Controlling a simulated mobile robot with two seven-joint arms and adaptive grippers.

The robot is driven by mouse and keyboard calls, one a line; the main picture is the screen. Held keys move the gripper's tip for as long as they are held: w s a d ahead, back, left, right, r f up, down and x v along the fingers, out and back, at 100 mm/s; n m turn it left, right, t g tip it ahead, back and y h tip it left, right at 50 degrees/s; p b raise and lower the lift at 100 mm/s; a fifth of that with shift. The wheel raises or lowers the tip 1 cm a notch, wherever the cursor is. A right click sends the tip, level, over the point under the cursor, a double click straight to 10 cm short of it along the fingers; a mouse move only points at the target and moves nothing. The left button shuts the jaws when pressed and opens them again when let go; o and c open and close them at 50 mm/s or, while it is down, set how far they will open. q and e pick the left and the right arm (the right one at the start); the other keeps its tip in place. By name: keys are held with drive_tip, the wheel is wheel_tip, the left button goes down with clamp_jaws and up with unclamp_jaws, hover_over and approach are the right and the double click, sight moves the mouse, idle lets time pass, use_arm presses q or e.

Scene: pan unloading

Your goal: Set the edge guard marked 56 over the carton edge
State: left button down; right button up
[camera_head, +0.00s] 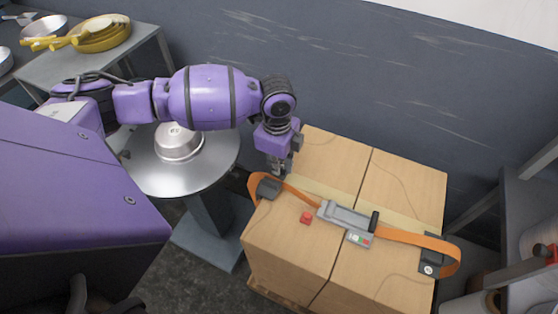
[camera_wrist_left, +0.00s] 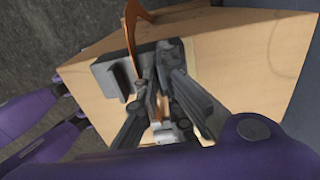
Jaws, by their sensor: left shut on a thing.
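A dark grey edge guard (camera_head: 268,188) is at the left top edge of the carton (camera_head: 330,158); it also shows in the wrist view (camera_wrist_left: 108,76). My left gripper (camera_head: 279,168) is shut on this guard from above, its fingertips partly hiding it. The orange strap (camera_head: 295,191) bows up around the guard and also shows in the wrist view (camera_wrist_left: 134,36). A second dark guard (camera_head: 432,256) is at the right edge under the strap, with a small white mark. I cannot read a number on either guard. My right gripper is out of view.
A grey strap tensioner (camera_head: 347,217) with a small display lies on the carton top. A small red block (camera_head: 306,217) is left of it. A round metal table (camera_head: 160,172) with a metal pan (camera_head: 179,143) stands to the left. A wall is behind; shelving (camera_head: 520,215) is at right.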

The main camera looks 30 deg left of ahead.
use_arm(q)
drive_tip(key=shift+f+b, duration=0.65)
drive_tip(key=shift+f, duration=0.6)
drive_tip(key=shift+f+b, duration=0.35)
drive_tip(key=shift+f, duration=1.2)
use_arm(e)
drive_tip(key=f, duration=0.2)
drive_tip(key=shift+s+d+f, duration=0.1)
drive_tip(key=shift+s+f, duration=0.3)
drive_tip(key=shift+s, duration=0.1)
use_arm(q)
drive_tip(key=c, duration=1.8)
unclamp_jaws()
drive_tip(key=shift+c, duration=0.2)
wheel_tip(320, 180, up, 12)
